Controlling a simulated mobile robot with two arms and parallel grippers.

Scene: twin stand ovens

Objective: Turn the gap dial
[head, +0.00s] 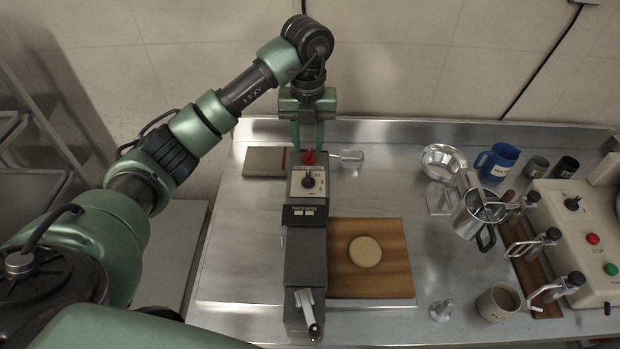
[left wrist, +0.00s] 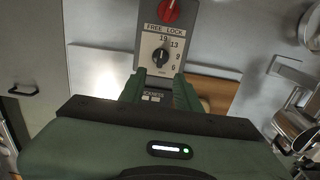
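The gap dial (head: 308,181) is a black knob on a pale plate on top of a long dark machine. It also shows in the left wrist view (left wrist: 161,56), with 19, 13, 9 and 6 printed around it. Which number it points at is too small to tell. A red knob (head: 309,157) sits behind it; the words FREE LOCK (left wrist: 165,29) are printed between them. My left gripper (head: 307,143) is open and points down above the red knob's end of the machine. In the left wrist view its fingers (left wrist: 160,88) stand apart, with nothing held. My right gripper is not in view.
A wooden board (head: 398,278) with a pale dough disc (head: 365,251) lies right of the machine. A metal bowl (head: 444,160), blue jug (head: 498,161) and mugs stand farther right, near a control box (head: 572,232). The wall rises close behind the counter.

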